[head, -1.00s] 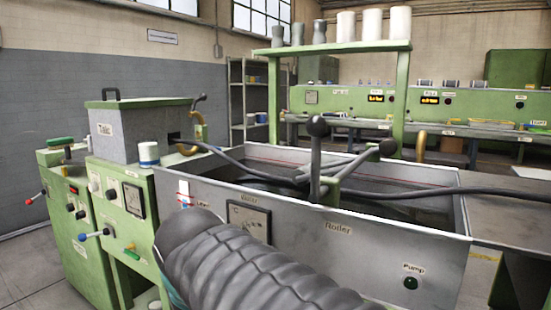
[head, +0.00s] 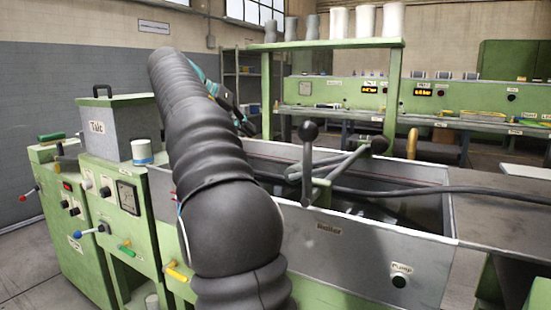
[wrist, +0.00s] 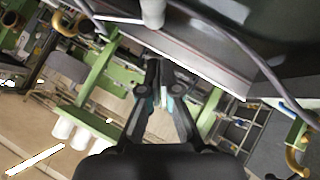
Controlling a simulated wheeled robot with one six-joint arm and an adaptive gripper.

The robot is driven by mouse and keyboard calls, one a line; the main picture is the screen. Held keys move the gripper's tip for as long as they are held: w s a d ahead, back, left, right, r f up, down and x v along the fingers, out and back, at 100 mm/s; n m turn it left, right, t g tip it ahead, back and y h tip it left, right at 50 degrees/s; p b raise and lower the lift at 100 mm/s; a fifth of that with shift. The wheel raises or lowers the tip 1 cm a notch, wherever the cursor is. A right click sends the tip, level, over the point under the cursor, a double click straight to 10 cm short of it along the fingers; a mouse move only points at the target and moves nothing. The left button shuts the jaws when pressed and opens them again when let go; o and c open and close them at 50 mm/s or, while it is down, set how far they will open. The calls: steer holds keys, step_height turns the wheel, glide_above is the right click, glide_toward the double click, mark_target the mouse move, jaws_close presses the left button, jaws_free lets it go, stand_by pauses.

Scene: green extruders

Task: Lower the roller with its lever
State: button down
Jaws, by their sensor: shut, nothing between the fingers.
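The roller lever is a grey rod with a black ball knob (head: 308,131), standing nearly upright in the head view. A second black knob (head: 379,145) on a slanting rod sits just behind, to the right. My gripper (head: 247,128) is partly hidden behind my arm, left of the lever and apart from it in the picture. In the wrist view my gripper (wrist: 163,72) is shut and empty. The roller itself is not clearly visible.
A dark cable (head: 430,193) runs across the tank. A green shelf frame (head: 345,43) with white and grey cylinders stands behind it. The "Talc" box (head: 120,133) and control cabinets are at left. The "Pump" button (head: 399,281) is at the tank's front right.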

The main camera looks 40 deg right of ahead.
steer(key=s+a+f+x, duration=0.1)
steer(key=s+x, duration=0.1)
steer(key=x, duration=1.1)
steer(key=shift+m, duration=0.3)
steer(key=shift+f, duration=0.1)
